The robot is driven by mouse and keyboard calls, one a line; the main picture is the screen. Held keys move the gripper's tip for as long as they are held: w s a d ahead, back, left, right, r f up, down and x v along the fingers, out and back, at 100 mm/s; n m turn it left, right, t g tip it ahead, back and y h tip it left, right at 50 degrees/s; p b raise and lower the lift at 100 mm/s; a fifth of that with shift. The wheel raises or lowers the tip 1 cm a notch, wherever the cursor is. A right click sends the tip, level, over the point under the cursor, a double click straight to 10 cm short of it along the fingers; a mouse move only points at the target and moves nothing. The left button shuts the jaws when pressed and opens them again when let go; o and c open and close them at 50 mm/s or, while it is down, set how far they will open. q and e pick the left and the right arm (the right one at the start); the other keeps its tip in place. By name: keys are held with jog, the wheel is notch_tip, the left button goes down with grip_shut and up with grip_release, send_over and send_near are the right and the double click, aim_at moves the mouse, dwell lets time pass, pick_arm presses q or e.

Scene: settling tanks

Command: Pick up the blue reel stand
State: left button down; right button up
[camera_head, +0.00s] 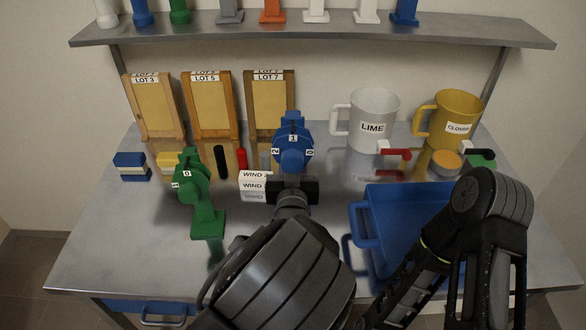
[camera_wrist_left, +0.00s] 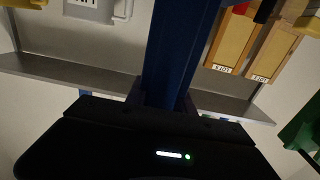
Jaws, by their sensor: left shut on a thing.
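The blue reel stand (camera_head: 293,152) is upright behind my left gripper in the head view, with white number labels on its top. My left gripper (camera_head: 292,188) is shut on its column. In the left wrist view the blue column (camera_wrist_left: 180,50) rises from between the dark jaws (camera_wrist_left: 165,100). The stand's base is hidden behind the gripper and arm, so I cannot tell whether it touches the table. My right arm shows at the right of the head view; its gripper is not in view.
A green reel stand (camera_head: 203,195) stands to the left on the metal table (camera_head: 120,235). White WIND blocks (camera_head: 252,182) sit close beside my left gripper. A blue tray (camera_head: 365,225) is at right. Behind are framed boards (camera_head: 210,105), the LIME jug (camera_head: 372,110) and the CLOVER jug (camera_head: 455,110).

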dwell(0.8)
pick_arm(q)
notch_tip(320, 180, down, 10)
jog(key=shift+r, duration=0.15)
dwell(1.1)
dwell(0.7)
jog(key=c, duration=1.2)
grip_release()
jog(key=shift+o, duration=0.2)
jog(key=shift+c, duration=0.5)
grip_shut()
